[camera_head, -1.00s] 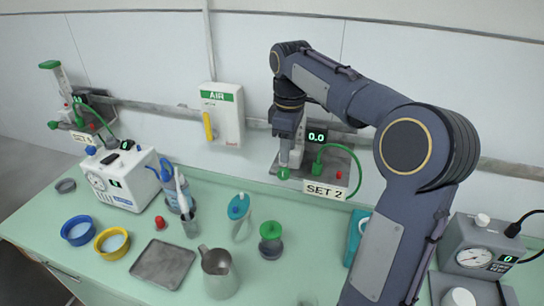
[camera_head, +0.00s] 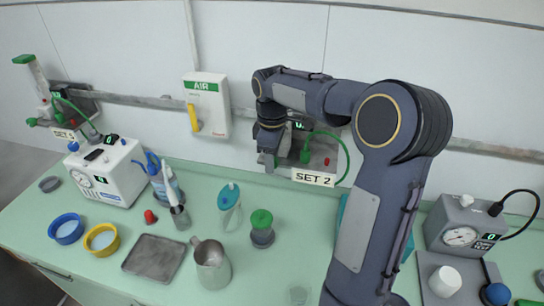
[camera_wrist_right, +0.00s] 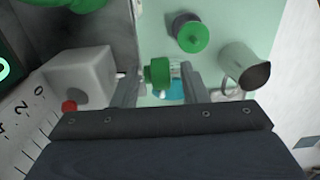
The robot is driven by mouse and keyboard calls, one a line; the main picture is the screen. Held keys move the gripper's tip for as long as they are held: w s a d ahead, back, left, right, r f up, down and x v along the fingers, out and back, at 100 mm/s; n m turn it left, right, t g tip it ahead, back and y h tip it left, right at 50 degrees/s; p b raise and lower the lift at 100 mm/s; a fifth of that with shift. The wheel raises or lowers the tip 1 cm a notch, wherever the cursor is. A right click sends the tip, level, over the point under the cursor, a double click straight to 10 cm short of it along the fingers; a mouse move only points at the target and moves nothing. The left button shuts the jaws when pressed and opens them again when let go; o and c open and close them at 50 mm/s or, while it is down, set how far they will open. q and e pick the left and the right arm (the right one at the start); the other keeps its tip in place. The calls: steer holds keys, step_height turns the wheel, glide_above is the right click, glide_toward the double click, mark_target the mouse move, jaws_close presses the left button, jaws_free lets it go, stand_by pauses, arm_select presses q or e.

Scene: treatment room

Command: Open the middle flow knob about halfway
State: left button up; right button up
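The middle flowmeter with the SET 2 label (camera_head: 313,177) hangs on the wall rail. Its green flow knob (camera_wrist_right: 157,72) shows in the right wrist view, on a thin stem from a pale grey block (camera_wrist_right: 80,75). In the head view the knob is hidden by my right gripper (camera_head: 268,158). In the right wrist view my right gripper (camera_wrist_right: 160,88) is open, its fingers on either side of the knob; I see a gap on the right side. How far the knob is turned I cannot tell. My left gripper is out of view.
A green hose (camera_head: 345,160) loops beside the flowmeter. The white AIR box (camera_head: 207,105) is on the wall to the left. Below stand a green-lidded jar (camera_head: 262,228), a metal jug (camera_head: 212,266) and a teal-lidded cup (camera_head: 229,200). A grey gauge box (camera_head: 463,228) stands at right.

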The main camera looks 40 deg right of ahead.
steer(key=c, duration=0.8)
steer(key=shift+c, duration=0.2)
steer(key=shift+w+f, duration=0.1)
steer(key=g, duration=0.1)
steer(key=g+h, duration=0.1)
steer(key=h, duration=0.1)
steer(key=shift+w+a+g, duration=0.25)
steer(key=shift+a+g, duration=0.05)
steer(key=shift+g, duration=0.1)
steer(key=shift+w+a+f+g+h, duration=0.1)
steer(key=shift+g+h, duration=0.5)
steer(key=shift+g, duration=0.1)
steer(key=shift+a+f+g+h, duration=0.1)
steer(key=shift+g+h, duration=0.5)
steer(key=shift+g, duration=0.1)
steer(key=o, duration=0.9)
steer(key=shift+c, duration=0.2)
steer(key=shift+r, duration=0.1)
